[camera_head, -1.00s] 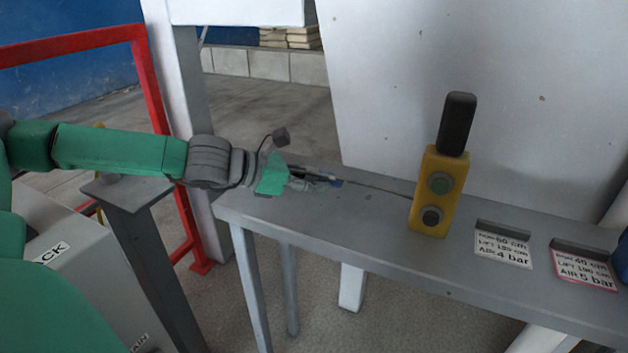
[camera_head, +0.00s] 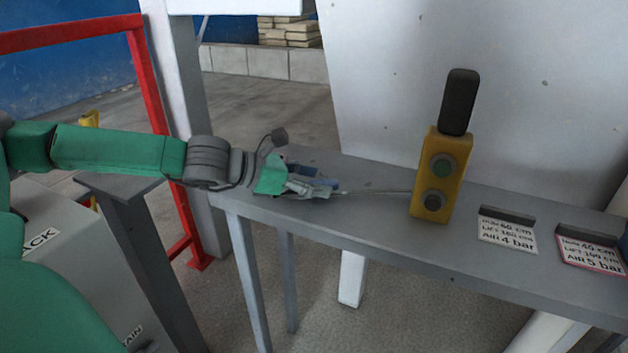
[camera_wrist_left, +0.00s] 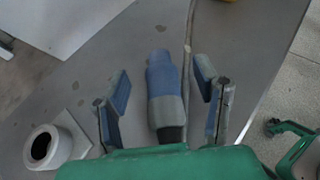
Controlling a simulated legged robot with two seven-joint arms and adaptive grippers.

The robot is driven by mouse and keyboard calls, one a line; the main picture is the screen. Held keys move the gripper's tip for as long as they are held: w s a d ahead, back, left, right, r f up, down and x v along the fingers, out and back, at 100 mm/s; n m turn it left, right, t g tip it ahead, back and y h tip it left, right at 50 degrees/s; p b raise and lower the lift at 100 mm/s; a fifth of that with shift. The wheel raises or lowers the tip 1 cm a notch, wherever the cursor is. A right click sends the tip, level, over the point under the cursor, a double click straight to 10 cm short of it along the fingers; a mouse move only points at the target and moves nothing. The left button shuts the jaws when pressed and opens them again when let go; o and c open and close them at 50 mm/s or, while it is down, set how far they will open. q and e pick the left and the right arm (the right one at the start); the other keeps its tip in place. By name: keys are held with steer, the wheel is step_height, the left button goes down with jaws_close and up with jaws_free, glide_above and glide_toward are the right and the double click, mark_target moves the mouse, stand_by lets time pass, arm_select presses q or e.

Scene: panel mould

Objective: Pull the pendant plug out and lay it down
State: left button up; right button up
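The pendant plug (camera_wrist_left: 165,88), a blue and grey cylinder with a dark end, lies between the spread fingers of my left gripper (camera_wrist_left: 160,88) in the left wrist view. Gaps show on both sides of it. It appears to rest on the grey shelf (camera_wrist_left: 125,40); contact is hard to judge. In the head view my left gripper (camera_head: 318,187) is low over the left part of the shelf, open. The yellow pendant (camera_head: 437,185) with a black top stands upright to the right. A thin cable (camera_head: 375,192) runs between them. My right gripper is out of view.
A white ring on a square plate (camera_wrist_left: 48,145) is beside the gripper in the left wrist view. Two label cards (camera_head: 507,233) and (camera_head: 590,254) are right of the pendant. A white panel (camera_head: 400,80) rises behind the shelf. A red rail (camera_head: 155,90) stands left.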

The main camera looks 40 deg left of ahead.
arm_select(q)
steer(key=shift+a, duration=0.2)
steer(key=shift+r, duration=0.5)
step_height(320, 180, up, 9)
steer(key=shift+f, duration=0.1)
steer(key=shift+f, duration=0.1)
